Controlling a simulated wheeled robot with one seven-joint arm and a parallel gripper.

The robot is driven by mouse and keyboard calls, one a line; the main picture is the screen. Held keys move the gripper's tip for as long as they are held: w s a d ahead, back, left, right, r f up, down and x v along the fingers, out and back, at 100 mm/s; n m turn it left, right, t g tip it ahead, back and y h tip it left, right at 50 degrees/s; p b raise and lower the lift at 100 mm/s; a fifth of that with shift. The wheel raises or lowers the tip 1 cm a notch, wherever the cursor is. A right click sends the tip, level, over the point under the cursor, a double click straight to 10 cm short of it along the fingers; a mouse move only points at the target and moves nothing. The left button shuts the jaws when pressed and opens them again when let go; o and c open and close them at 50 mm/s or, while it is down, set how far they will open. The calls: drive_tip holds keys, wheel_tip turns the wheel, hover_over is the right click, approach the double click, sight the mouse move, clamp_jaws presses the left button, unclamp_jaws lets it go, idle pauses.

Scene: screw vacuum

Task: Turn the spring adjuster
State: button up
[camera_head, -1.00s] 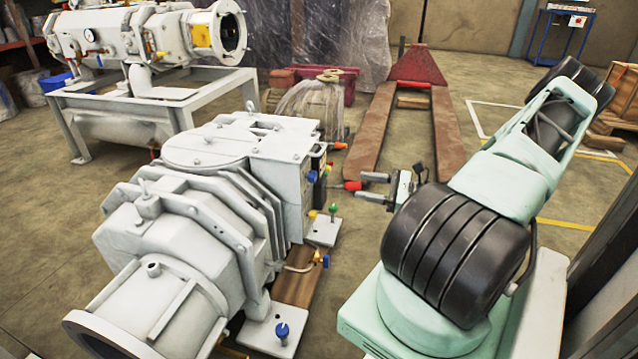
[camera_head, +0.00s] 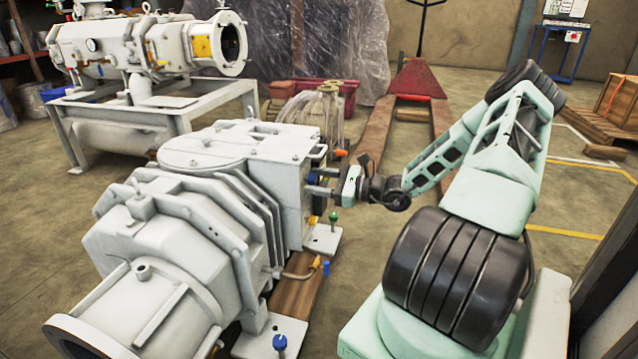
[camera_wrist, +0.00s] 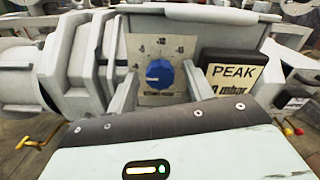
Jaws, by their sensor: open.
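The spring adjuster appears to be the blue knob (camera_wrist: 159,73) on a pale scale plate (camera_wrist: 142,48) at the end of the large grey vacuum pump. In the wrist view its white pointer mark faces left. In the head view the knob (camera_head: 311,179) shows small at the pump's right end. My gripper (camera_wrist: 160,82) faces the plate with its two grey fingers apart, one on each side of the knob. I see no clear contact. In the head view my gripper (camera_head: 313,182) is close against the pump's end; the gap to the knob is hard to judge.
The grey pump (camera_head: 185,240) fills the left foreground. A black and cream PEAK label (camera_wrist: 232,75) is right of the knob. A green-topped bolt (camera_head: 333,217) and a blue-handled tap (camera_head: 326,267) stand below my gripper. A red pallet truck (camera_head: 416,82) is behind.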

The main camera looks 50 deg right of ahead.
drive_tip(key=c, duration=1)
drive_tip(key=shift+r+p, duration=0.1)
drive_tip(key=shift+p, duration=0.35)
drive_tip(key=shift+r+m+p, duration=0.2)
drive_tip(key=shift+m+p, duration=0.4)
drive_tip(key=shift+p, duration=0.55)
drive_tip(key=m+p, duration=0.2)
drive_tip(key=p, duration=0.2)
drive_tip(key=shift+a+r+p, duration=0.1)
drive_tip(key=shift+r+p, duration=0.05)
drive_tip(key=shift+p, duration=0.25)
drive_tip(key=m+p, duration=0.3)
drive_tip(key=p, duration=0.1)
drive_tip(key=shift+f+p, duration=0.2)
drive_tip(key=shift+p, duration=0.15)
drive_tip(key=shift+f+m+p, duration=0.2)
drive_tip(key=shift+m+p, duration=0.95)
drive_tip(key=shift+m, duration=0.15)
drive_tip(key=shift+f, duration=0.1)
